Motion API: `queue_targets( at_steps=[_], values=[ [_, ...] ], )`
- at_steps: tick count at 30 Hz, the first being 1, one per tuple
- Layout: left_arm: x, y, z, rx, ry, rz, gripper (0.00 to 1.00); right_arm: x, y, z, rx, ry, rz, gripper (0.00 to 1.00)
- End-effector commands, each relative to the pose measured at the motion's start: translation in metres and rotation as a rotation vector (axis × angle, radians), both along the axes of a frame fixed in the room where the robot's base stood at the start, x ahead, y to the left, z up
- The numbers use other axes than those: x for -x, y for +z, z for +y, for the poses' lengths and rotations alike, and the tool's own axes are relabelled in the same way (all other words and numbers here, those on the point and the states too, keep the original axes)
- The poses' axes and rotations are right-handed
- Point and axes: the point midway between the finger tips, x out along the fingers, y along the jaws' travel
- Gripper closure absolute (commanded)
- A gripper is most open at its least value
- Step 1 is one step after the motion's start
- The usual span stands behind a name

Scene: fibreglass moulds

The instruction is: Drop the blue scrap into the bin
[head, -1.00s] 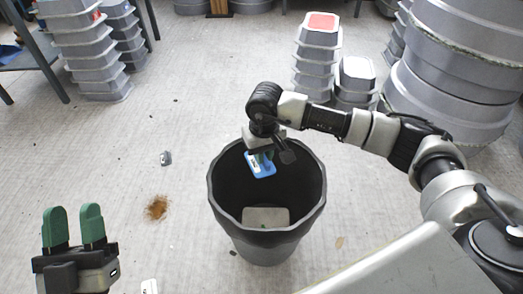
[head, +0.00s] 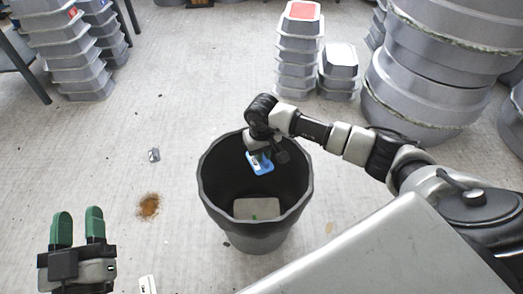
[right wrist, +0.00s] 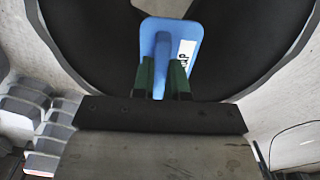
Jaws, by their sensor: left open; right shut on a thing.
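The blue scrap (head: 260,164) is a flat blue piece with a white label. My right gripper (head: 259,155) is shut on it and holds it over the mouth of the black bin (head: 208,196). In the right wrist view the blue scrap (right wrist: 172,40) sits between the green fingertips of my right gripper (right wrist: 163,78), with the dark inside of the bin (right wrist: 95,50) behind it. My left gripper (head: 78,226) is open and empty at the lower left, with green fingers pointing up, well apart from the bin.
A grey piece (head: 257,208) lies in the bin. Stacks of grey moulds stand at the back left (head: 75,55), back centre (head: 298,50) and right (head: 420,75). A small grey object (head: 154,155) and a brown stain (head: 148,206) are on the otherwise open floor.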

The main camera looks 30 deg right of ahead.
Motion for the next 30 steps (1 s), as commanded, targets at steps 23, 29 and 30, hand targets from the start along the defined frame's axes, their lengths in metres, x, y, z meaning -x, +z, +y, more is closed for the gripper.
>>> queue_targets(
  at_steps=[23, 29, 30],
  values=[
    [0.04, 0.059, -0.001, 0.163, -0.032, -0.568, 0.57, 0.0, -0.04, 0.0, -0.001, 0.0, 0.0, 1.0],
    [0.04, 0.059, -0.001, 0.163, -0.032, -0.567, 0.57, 0.0, -0.04, 0.0, -0.001, 0.0, 0.0, 0.82],
    [0.04, 0.059, -0.001, 0.163, -0.032, -0.567, 0.57, 0.0, -0.04, 0.0, -0.001, 0.0, 0.0, 0.76]
  ],
)
